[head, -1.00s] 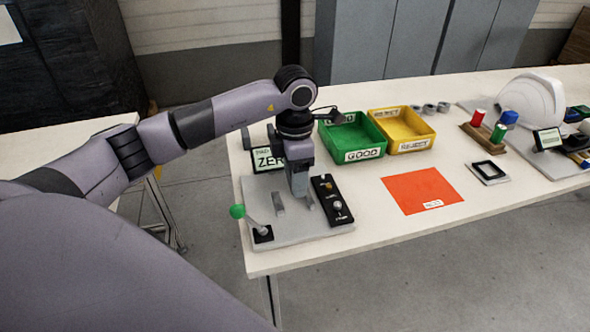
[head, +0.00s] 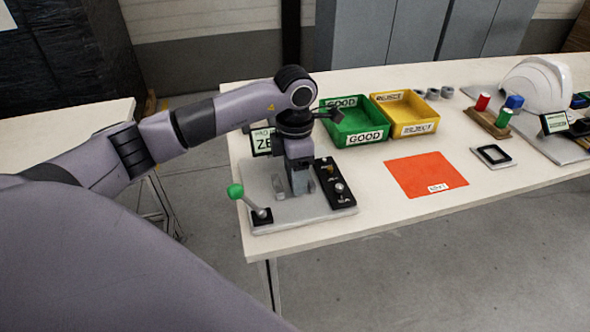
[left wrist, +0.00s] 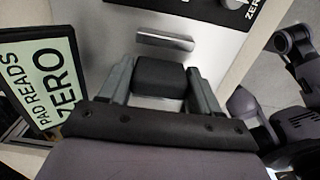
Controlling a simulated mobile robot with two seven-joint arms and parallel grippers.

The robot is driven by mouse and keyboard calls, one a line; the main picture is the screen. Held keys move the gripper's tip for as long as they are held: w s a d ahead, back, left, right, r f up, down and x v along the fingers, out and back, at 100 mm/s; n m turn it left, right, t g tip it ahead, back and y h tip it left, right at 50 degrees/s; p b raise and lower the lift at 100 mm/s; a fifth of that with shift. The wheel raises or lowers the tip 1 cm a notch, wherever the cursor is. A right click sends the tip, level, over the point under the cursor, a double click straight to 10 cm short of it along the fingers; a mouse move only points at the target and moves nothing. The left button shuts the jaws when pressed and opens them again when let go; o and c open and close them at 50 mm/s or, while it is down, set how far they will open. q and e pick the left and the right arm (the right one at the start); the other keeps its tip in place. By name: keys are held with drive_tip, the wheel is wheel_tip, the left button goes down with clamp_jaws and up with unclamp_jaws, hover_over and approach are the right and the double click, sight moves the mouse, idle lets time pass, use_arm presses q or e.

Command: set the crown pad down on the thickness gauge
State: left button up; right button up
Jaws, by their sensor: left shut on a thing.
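My left gripper (head: 300,190) points down over the thickness gauge's grey base plate (head: 300,213). It is shut on the crown pad (left wrist: 160,75), a dark block held between the two fingers in the left wrist view. In the head view the fingers mostly hide the pad. A shiny metal bar (left wrist: 165,41) on the gauge lies just beyond the pad, apart from it in the picture. I cannot tell whether the pad touches the gauge below. The gauge's display (left wrist: 45,85) reads "PAD READS ZERO". My right gripper is not in view.
A green-knobbed lever (head: 236,191) stands at the plate's left front, and a black control box (head: 335,183) at its right. Green (head: 352,125) and yellow (head: 408,115) bins stand behind. An orange mat (head: 425,175) lies bare to the right. A white helmet shell (head: 537,85) is farther right.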

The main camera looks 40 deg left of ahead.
use_arm(q)
drive_tip(key=shift+f+b, duration=0.3)
drive_tip(key=shift+f, duration=0.2)
drive_tip(key=o, duration=1.1)
wheel_tip(320, 180, up, 7)
drive_tip(key=shift+r, duration=0.15)
